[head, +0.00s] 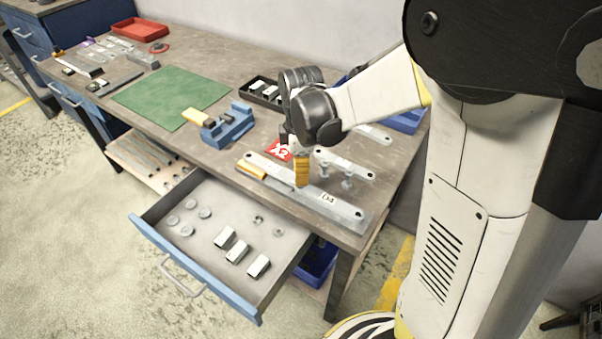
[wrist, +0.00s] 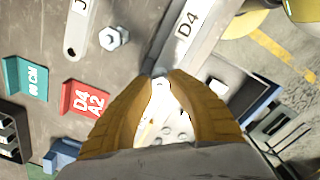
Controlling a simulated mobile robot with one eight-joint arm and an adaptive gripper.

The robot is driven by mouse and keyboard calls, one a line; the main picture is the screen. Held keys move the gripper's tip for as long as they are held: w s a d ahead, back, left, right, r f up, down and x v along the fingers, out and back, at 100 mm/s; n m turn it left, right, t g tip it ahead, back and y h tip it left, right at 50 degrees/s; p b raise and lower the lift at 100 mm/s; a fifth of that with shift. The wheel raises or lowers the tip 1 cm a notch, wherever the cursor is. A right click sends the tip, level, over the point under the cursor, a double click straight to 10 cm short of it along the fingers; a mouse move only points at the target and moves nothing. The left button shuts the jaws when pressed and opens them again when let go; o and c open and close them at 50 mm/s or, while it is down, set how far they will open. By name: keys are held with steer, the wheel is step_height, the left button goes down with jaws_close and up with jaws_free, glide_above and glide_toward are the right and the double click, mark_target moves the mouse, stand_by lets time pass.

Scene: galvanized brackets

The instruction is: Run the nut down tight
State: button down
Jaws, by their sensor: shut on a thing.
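A long galvanized bracket marked D4 (head: 343,211) lies near the bench's front edge; its D4 end also shows in the wrist view (wrist: 184,32). My gripper (head: 302,184) points down at this bracket, with its yellow fingers closed together. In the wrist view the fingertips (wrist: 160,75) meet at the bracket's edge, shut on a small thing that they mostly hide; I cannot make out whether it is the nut. A bolt with a hex head or nut (wrist: 114,38) stands apart, beside another bracket (wrist: 77,28).
An open drawer (head: 151,232) below the bench edge holds round pieces and several metal blocks. A blue vise (head: 228,128) stands left of my gripper. The green mat (head: 172,97) is clear.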

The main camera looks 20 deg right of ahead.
steer(key=m, duration=0.7)
steer(key=shift+m, duration=0.3)
steer(key=m, duration=0.5)
steer(key=shift+m, duration=0.4)
steer(key=c, duration=1.6)
jaws_free()
steer(key=shift+w+f, duration=0.1)
steer(key=shift+w, duration=0.1)
steer(key=shift+s, duration=0.1)
